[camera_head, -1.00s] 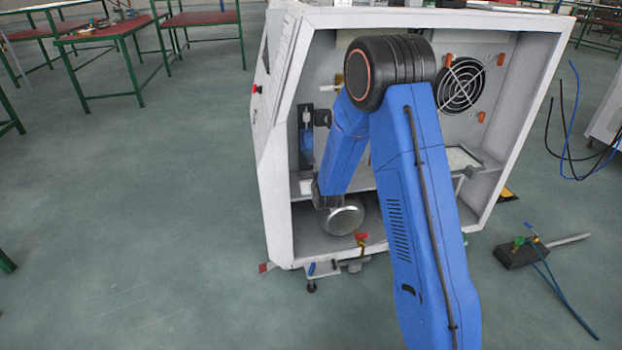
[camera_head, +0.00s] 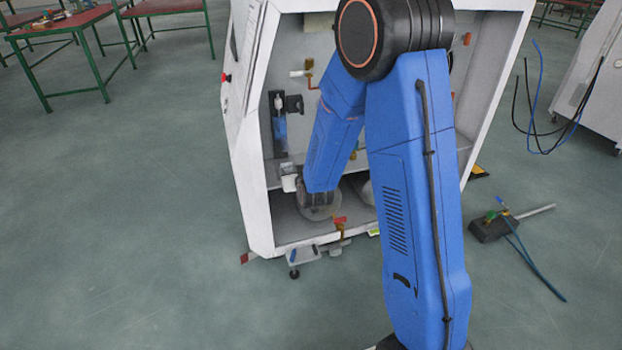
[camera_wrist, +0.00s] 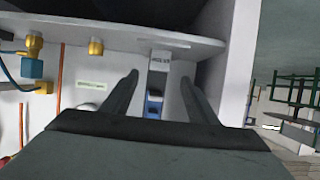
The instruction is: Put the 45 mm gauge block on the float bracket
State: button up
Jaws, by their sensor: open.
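In the wrist view my gripper (camera_wrist: 158,92) is open, its two dark fingers apart. A small light-grey block with dark marking (camera_wrist: 159,62), seemingly the 45 mm gauge block, shows beyond the fingertips, between them in the picture, at the shelf edge. The marking is too small to read surely. A blue part (camera_wrist: 153,103) lines up with the block. In the head view a pale block-like piece (camera_head: 288,182) sits at the shelf's left front, below an upright black holder with a blue part (camera_head: 279,125). I cannot tell which part is the float bracket. My arm hides the gripper there.
The white open cabinet (camera_head: 248,190) surrounds my forearm; its side wall is close by. Inside are a shelf (camera_wrist: 100,35), brass fittings (camera_wrist: 96,47) and a round metal vessel (camera_head: 366,190). A black pedal-like box (camera_head: 490,228) lies on the floor at right.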

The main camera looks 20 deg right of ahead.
jog(key=s+d+r+g, duration=0.3)
jog(key=s+r+g, duration=0.1)
jog(key=s+r, duration=1.1)
jog(key=s+d+r+g, duration=0.1)
jog(key=s+d+g, duration=0.1)
jog(key=s, duration=1.3)
jog(key=s+d+r+g, duration=0.2)
jog(key=s, duration=1.3)
jog(key=shift+s+g, duration=0.35)
jog(key=shift+g, duration=0.05)
